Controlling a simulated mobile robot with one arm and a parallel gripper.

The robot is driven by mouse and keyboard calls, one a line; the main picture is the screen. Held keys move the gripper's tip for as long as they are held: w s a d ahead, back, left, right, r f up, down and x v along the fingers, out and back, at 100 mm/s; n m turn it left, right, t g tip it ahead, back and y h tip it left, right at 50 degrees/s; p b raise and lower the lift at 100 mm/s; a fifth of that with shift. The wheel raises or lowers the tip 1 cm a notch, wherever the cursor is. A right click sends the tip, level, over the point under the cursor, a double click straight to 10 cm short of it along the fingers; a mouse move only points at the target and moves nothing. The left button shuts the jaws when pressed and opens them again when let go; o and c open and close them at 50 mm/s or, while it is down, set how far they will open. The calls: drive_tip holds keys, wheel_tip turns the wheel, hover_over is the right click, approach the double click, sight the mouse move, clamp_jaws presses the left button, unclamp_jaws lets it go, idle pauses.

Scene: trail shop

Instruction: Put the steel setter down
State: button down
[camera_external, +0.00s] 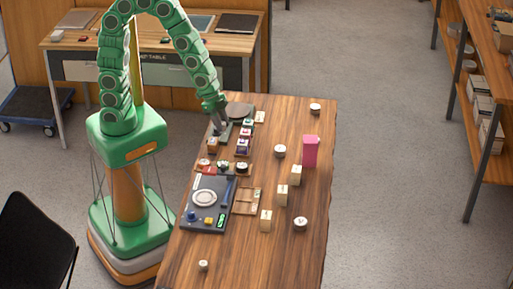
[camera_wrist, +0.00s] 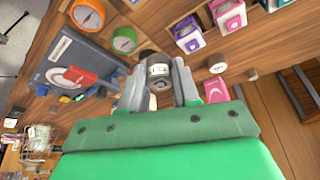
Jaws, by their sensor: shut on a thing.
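My gripper (camera_wrist: 158,88) is shut on a small dark cylinder with a pale label, which I take to be the steel setter (camera_wrist: 158,70). The setter sits between the two grey fingers in the wrist view. In the external view, my gripper (camera_external: 218,124) is low over the left side of the wooden bench (camera_external: 325,215), near its far end. The held setter is too small to make out clearly there. I cannot tell whether its underside touches anything.
Purple and pink small boxes (camera_external: 243,144) stand close right of my gripper. Nearer are compasses (camera_wrist: 124,40) and a dark device with a round plate (camera_external: 205,198). A tall pink box (camera_external: 311,150), pale blocks (camera_external: 282,194) and round tins (camera_external: 280,151) stand farther right.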

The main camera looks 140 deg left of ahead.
drive_tip(key=shift+s+d+r, duration=0.15)
drive_tip(key=shift+s, duration=0.05)
drive_tip(key=w+d+r+m+h, duration=0.15)
drive_tip(key=w+d, duration=0.35)
drive_tip(key=w, duration=0.7)
drive_tip(key=w+d+f+m, duration=0.1)
drive_tip(key=w+d+m, duration=0.25)
drive_tip(key=w, duration=0.95)
drive_tip(key=w+d+m+h, duration=0.1)
drive_tip(key=w+d, duration=0.5)
drive_tip(key=d, duration=0.3)
drive_tip(key=w+d+m, duration=0.2)
drive_tip(key=w+d, duration=0.4)
drive_tip(key=d, duration=0.4)
drive_tip(key=w+d+m+h, duration=0.1)
drive_tip(key=w+d, duration=0.5)
drive_tip(key=d, duration=0.3)
drive_tip(key=shift+w+d+f, duration=0.2)
drive_tip(key=shift+w+f, duration=1.3)
drive_tip(key=shift+w, duration=0.5)
drive_tip(key=shift+w+d+f, duration=0.15)
drive_tip(key=shift+w+f, duration=1.3)
drive_tip(key=shift+w, duration=0.6)
drive_tip(key=shift+w+d+f, duration=0.2)
drive_tip(key=shift+w+f, duration=1.3)
drive_tip(key=shift+w, duration=0.5)
drive_tip(key=shift+w+f, duration=0.35)
drive_tip(key=shift+w, duration=0.1)
